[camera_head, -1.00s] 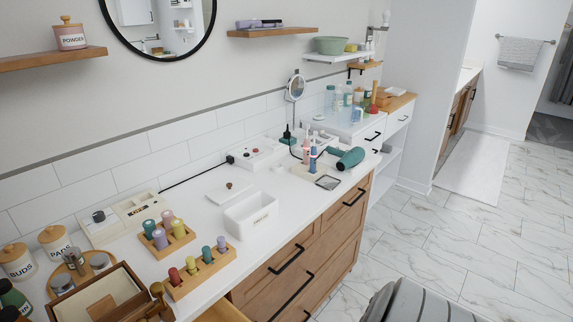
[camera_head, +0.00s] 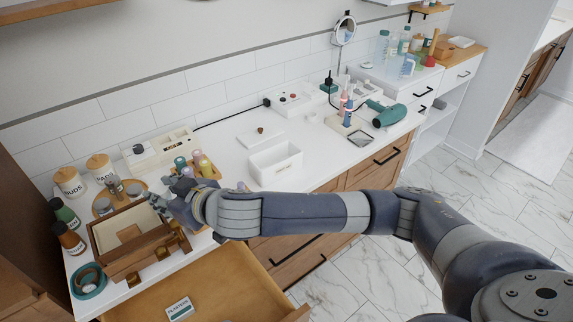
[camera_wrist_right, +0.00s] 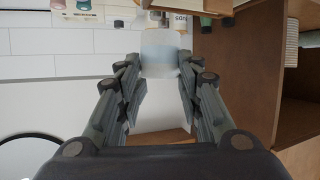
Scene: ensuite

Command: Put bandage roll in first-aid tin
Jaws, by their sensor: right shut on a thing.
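My right arm reaches across the counter from the right in the head view, and its gripper (camera_head: 172,203) is over the left part of the counter, by an open wooden box. In the right wrist view the gripper (camera_wrist_right: 158,66) is shut on a pale, whitish cylinder, which looks like the bandage roll (camera_wrist_right: 161,50). The roll cannot be made out in the head view. The white open first-aid tin (camera_head: 276,164) stands at mid-counter, right of the gripper. Its lid (camera_head: 260,137), with a dark red knob, lies behind it. My left gripper is out of view.
The open wooden box (camera_head: 120,216), a round tray with jars, and a rack of coloured bottles (camera_head: 201,166) crowd the left. An open drawer (camera_head: 225,285) holds a labelled packet. A hair dryer (camera_head: 385,114) lies further right.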

